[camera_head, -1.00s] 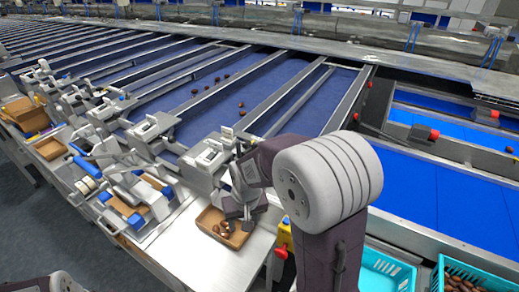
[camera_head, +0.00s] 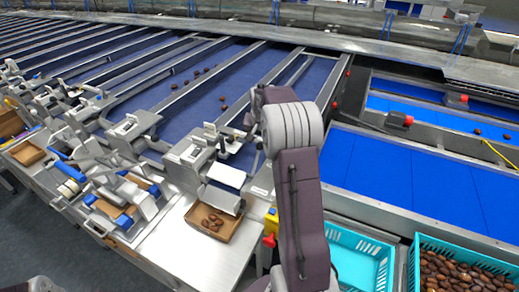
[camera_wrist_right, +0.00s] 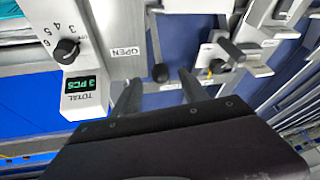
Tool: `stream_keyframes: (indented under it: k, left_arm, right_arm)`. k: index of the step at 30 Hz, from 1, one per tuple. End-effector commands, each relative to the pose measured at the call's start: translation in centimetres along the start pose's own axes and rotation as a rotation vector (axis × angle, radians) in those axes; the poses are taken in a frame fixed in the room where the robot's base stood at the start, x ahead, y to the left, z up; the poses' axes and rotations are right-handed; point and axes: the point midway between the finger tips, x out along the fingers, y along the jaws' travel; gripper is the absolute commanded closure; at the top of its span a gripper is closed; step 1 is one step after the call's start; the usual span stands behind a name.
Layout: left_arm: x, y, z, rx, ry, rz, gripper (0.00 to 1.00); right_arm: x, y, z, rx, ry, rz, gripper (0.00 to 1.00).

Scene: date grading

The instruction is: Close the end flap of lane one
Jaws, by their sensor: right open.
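Lane one's end unit stands at the near end of the rightmost dark-blue lane. Its pale flap (camera_head: 222,198) hangs tilted down above a brown tray (camera_head: 190,214) holding several dates. My right gripper (camera_wrist_right: 158,78) is open; in the wrist view its two dark fingertips are on either side of a black ball knob (camera_wrist_right: 160,72). I cannot tell whether they touch it. A plate beside it carries an "OPEN" label (camera_wrist_right: 126,51). In the head view my right arm partly hides the gripper. My left gripper is out of view.
A counter display (camera_wrist_right: 79,86) reads "TOTAL 3 PCS", near a numbered dial (camera_wrist_right: 67,50). Bright blue belts (camera_head: 400,180) lie right of my arm. Teal crates, one empty (camera_head: 357,268) and one full of dates (camera_head: 470,243), stand at lower right. Similar lane units line the left.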

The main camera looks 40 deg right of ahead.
Motion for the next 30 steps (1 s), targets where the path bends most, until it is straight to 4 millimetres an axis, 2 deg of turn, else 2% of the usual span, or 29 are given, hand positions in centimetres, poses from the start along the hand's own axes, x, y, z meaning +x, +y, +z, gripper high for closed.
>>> stream_keyframes:
  k: [6,10,15,21,23,27,30]
  left_arm:
    - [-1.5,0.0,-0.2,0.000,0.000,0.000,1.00]
    - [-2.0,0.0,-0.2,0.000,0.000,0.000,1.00]
    - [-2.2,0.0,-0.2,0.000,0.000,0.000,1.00]
    - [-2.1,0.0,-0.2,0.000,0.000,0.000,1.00]
    - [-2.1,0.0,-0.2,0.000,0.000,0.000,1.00]
    - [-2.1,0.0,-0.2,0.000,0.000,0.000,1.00]
    - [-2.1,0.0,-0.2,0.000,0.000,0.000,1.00]
  right_arm:
    - [4.5,0.0,0.1,-0.002,-0.006,0.002,0.48]
    - [6.5,0.0,0.1,-0.002,-0.003,0.001,0.48]
    - [7.8,-0.1,0.1,-0.002,-0.001,-0.001,0.48]
    - [7.9,-0.1,0.1,-0.002,0.000,-0.001,0.48]
    - [7.9,-0.1,0.1,-0.002,0.000,-0.001,0.62]
    - [7.8,-0.1,0.1,-0.002,-0.001,-0.001,1.00]
    - [7.8,-0.1,0.1,-0.002,-0.001,-0.001,1.00]
